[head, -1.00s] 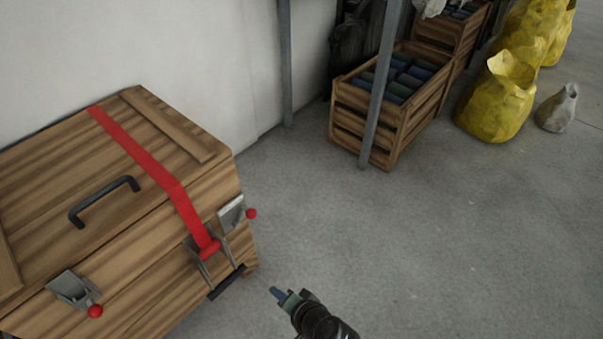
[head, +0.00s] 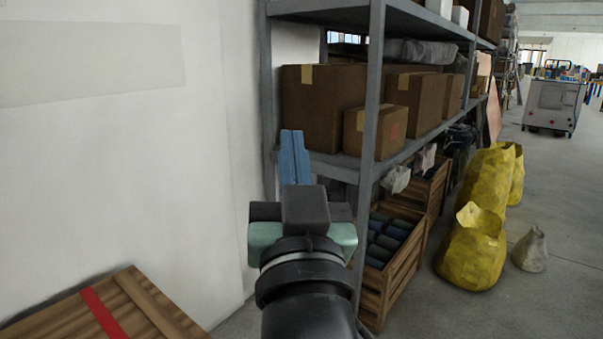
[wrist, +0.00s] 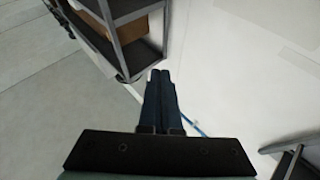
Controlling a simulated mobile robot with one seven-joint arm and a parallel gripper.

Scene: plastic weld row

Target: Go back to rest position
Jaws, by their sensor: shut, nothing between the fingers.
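My gripper (head: 292,140) is raised in front of the head camera, with its blue fingers pointing up. In the wrist view its two fingers (wrist: 160,76) lie side by side, shut, with nothing between them. The arm rises from the bottom middle of the head view and hides part of the shelf's lower left.
A wooden chest (head: 150,290) with a red strap (head: 101,312) is at the bottom left. A grey metal shelf (head: 374,80) with cardboard boxes (head: 318,105) stands behind my gripper. A wooden crate (head: 375,300) and yellow bags (head: 470,255) are to the right. Grey floor (head: 490,315) is clear at the lower right.

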